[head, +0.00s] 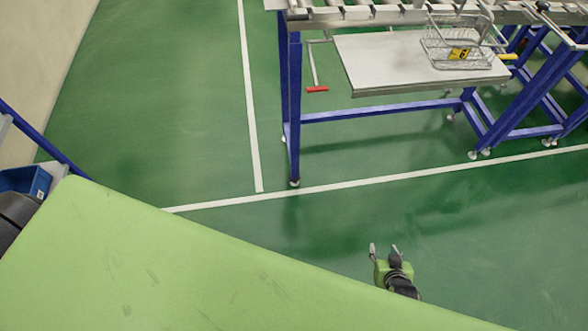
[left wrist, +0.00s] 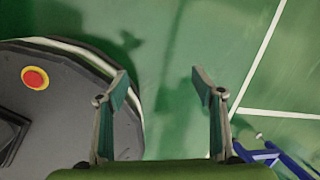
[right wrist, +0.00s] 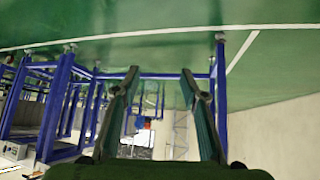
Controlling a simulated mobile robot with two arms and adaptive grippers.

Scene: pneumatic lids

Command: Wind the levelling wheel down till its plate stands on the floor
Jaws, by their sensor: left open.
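A blue-legged roller stand (head: 288,105) stands at the top right of the head view. Its front-left leg ends in a small pale levelling foot (head: 295,183) by the white floor lines. I cannot make out a wheel or plate there, or whether the foot touches the floor. A foot also shows in the right wrist view (right wrist: 220,37) and in the left wrist view (left wrist: 259,135). My right gripper (head: 384,250) is open and empty, well short of the stand. My left gripper (left wrist: 158,75) is open and empty above the floor, out of the head view.
A red-handled crank (head: 317,89) hangs beside a grey shelf (head: 390,60). A wire basket (head: 440,45) with a yellow tag stands on the shelf. A blue bin (head: 25,180) is at the left edge. The green floor (head: 180,110) in front of the stand is clear.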

